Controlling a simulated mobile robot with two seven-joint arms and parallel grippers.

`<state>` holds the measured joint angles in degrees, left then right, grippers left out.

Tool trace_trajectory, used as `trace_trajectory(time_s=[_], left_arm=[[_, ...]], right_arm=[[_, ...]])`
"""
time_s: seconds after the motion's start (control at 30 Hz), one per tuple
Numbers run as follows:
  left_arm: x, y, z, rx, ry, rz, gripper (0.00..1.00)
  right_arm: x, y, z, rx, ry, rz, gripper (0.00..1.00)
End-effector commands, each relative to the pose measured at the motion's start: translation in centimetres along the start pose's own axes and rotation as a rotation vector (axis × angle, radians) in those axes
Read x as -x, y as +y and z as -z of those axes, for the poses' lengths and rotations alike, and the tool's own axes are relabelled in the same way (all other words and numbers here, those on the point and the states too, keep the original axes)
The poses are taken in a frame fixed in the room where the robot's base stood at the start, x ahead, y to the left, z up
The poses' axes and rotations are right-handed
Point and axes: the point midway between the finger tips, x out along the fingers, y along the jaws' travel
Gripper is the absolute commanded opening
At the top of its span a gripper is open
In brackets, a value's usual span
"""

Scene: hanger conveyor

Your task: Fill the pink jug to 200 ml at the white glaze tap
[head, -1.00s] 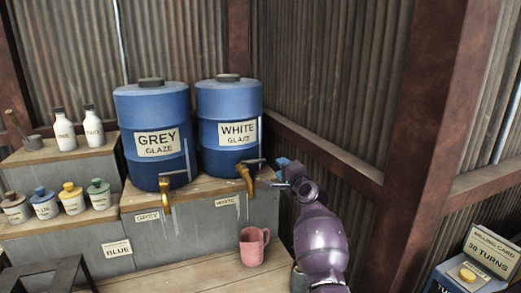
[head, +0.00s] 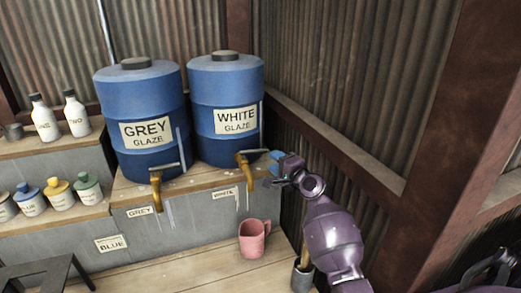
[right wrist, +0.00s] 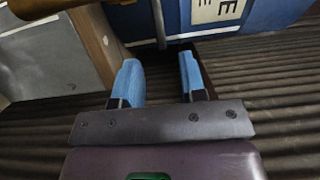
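The pink jug (head: 252,242) stands upright on the wooden bench below the white glaze tap, its handle to the right. Its fill level and markings cannot be read. The blue white glaze drum (head: 225,90) has a brass tap (head: 246,172) with a grey lever across its top. No stream shows from the spout. My right gripper (head: 275,163) is just right of that lever. The right wrist view shows its blue fingers (right wrist: 163,82) apart with nothing between them; part of the brass tap (right wrist: 50,8) is at the top left. My left gripper is not in view.
The blue grey glaze drum (head: 141,100) with its own tap (head: 156,185) stands to the left. Bottles (head: 60,192) line the left shelf. A grey cup (head: 302,276) stands right of the jug, close to my right arm. Corrugated walls close the corner.

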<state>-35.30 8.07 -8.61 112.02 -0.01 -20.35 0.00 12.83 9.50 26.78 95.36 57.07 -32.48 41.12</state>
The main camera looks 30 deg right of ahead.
Motion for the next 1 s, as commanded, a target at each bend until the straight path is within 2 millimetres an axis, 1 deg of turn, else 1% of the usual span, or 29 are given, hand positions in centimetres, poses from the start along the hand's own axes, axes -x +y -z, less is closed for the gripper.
trace_trajectory(time_s=[0.03, 0.1, 0.3, 0.5, 0.7, 0.97, 1.0], left_arm=[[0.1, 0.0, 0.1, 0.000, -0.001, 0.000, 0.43], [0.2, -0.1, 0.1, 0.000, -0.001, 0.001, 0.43], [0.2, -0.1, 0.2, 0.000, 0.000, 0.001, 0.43], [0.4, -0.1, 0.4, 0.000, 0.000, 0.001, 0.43], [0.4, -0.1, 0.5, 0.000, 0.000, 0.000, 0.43], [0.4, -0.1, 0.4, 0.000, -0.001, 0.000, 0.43], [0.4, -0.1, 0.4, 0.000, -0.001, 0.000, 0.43]], right_arm=[[-1.0, -0.1, 0.0, 0.000, -0.001, 0.001, 0.38], [-2.2, -0.1, 0.0, -0.001, 0.000, 0.001, 0.38], [-5.2, -0.1, 0.0, 0.000, 0.000, 0.001, 0.38], [-7.3, -0.1, 0.0, -0.001, 0.000, 0.001, 0.38], [-8.2, -0.1, 0.0, 0.001, 0.001, 0.001, 0.38], [-8.2, -0.1, 0.0, 0.001, 0.001, 0.001, 0.38], [-8.2, -0.1, 0.0, 0.001, 0.001, 0.001, 0.37]])
